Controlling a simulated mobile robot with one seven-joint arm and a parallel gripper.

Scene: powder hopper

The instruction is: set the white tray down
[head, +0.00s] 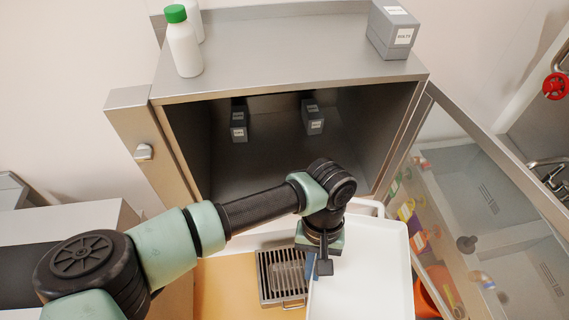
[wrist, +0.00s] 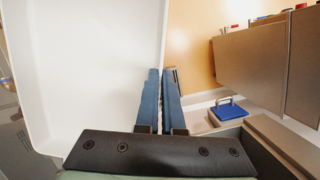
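The white tray (head: 375,275) is at the lower right of the head view, in front of the open metal cabinet, and its near end is cut off by the frame. It fills the left of the wrist view (wrist: 85,70) and looks empty. My gripper (head: 318,272) is at its left edge. In the wrist view the blue fingers (wrist: 163,95) stand one on each side of the tray's rim, close together, gripping it. The tray's underside is hidden, so I cannot tell whether it touches a surface.
A slotted metal rack (head: 280,285) lies left of the tray on a tan surface (head: 225,285). The cabinet (head: 290,80) holds grey boxes (head: 313,117); a green-capped bottle (head: 183,42) and another grey box (head: 393,30) stand on top. A clear door panel (head: 490,180) is at right.

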